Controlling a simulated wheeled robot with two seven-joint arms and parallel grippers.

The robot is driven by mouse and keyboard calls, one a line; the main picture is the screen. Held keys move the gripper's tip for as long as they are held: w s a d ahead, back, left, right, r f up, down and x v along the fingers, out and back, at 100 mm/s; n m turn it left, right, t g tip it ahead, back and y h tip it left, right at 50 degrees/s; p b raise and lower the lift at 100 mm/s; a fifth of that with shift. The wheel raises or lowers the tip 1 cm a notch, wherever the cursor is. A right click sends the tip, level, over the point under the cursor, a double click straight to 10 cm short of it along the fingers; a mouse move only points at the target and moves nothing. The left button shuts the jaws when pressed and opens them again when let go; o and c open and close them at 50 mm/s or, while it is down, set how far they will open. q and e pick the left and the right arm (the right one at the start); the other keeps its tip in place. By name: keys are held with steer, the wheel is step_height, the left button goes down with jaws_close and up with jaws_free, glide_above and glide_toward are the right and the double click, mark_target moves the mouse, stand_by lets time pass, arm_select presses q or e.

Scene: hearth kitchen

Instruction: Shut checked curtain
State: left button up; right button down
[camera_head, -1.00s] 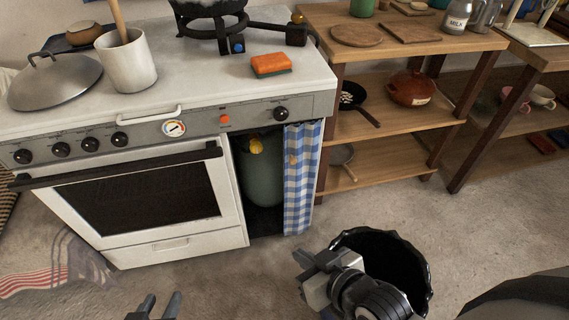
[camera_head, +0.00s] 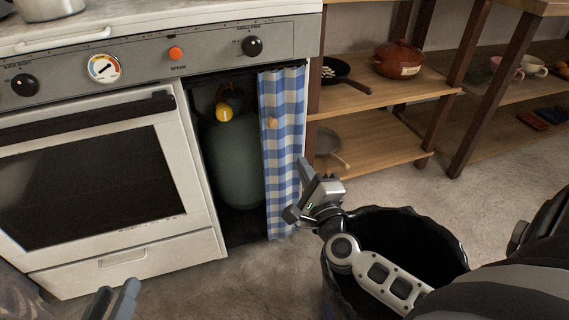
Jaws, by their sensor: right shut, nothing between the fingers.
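The blue and white checked curtain (camera_head: 284,130) hangs bunched at the right side of the opening beside the oven. A small wooden knob (camera_head: 271,122) shows on its left part. The rest of the opening is uncovered, and a green gas cylinder (camera_head: 235,165) with a yellow-topped valve shows inside. My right gripper (camera_head: 307,190) is shut and empty, in front of the curtain's lower right edge; I cannot tell whether it touches the cloth. My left gripper (camera_head: 112,302) is at the bottom edge, its two fingers apart, well below and left of the curtain.
The white oven (camera_head: 90,185) stands left of the opening. A wooden shelf (camera_head: 375,140) with pans and a red-brown pot (camera_head: 398,60) stands to the right. A black bin (camera_head: 435,235) is on the floor near my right arm. Bare floor lies before the opening.

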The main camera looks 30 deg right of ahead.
step_height(320, 180, down, 2)
steer(key=d+m+h, duration=0.2)
steer(key=b, duration=0.3)
glide_toward(279, 119)
steer(key=w+d, duration=0.2)
steer(key=w, duration=0.1)
steer(key=shift+w+a+r+g, duration=0.25)
steer(key=shift+w+r+g, duration=0.15)
steer(key=shift+r, duration=0.2)
arm_select(q)
steer(key=shift+w+d+r+t+h, duration=0.25)
steer(key=shift+r+t+h, duration=0.35)
steer(key=shift+t, duration=0.1)
arm_select(e)
steer(key=shift+a, duration=0.1)
